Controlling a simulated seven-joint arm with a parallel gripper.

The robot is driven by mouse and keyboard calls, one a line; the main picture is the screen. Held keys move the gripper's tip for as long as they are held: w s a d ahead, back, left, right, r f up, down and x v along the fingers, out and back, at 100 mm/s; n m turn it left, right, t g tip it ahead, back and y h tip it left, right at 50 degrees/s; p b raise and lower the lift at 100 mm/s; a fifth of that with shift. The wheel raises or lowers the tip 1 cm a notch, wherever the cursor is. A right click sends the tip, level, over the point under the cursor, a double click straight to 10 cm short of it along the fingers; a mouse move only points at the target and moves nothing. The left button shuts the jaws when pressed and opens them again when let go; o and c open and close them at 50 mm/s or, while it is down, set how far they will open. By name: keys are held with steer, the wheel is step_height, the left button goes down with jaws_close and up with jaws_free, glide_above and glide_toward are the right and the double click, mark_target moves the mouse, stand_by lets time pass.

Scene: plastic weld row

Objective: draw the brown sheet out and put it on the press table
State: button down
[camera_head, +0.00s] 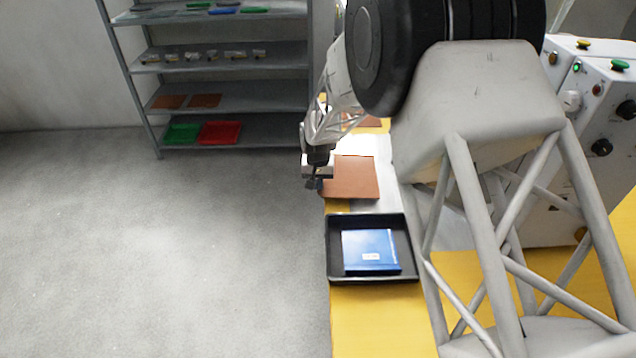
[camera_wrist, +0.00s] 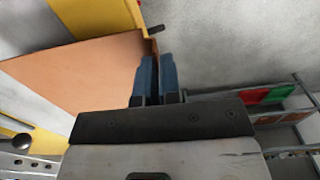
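A brown sheet (camera_head: 351,179) lies flat beside the black tray, with its left edge at the edge of the yellow table. My gripper (camera_head: 314,184) is at that left edge. In the wrist view the sheet (camera_wrist: 85,75) fills the left side, and its darker edge runs into the narrow gap between my fingers (camera_wrist: 156,80). The fingers are close together and look shut on this edge. The finger contact itself is partly hidden. A pale surface (camera_head: 352,145) shows behind the sheet; I cannot tell whether it is the press table.
A black tray (camera_head: 333,276) holding a blue packet (camera_head: 370,248) stands nearer on the yellow table (camera_head: 372,320). A white machine (camera_head: 590,100) with buttons and knobs is at the right. Another brown piece (camera_head: 372,122) lies farther back. A grey shelf (camera_head: 225,103) stands far off; the floor at left is clear.

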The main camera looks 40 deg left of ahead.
steer(key=shift+s+a, duration=0.1)
steer(key=s+a, duration=1.1)
steer(key=shift+s+a, duration=0.4)
stand_by(0.9)
stand_by(0.5)
steer(key=shift+r, duration=0.15)
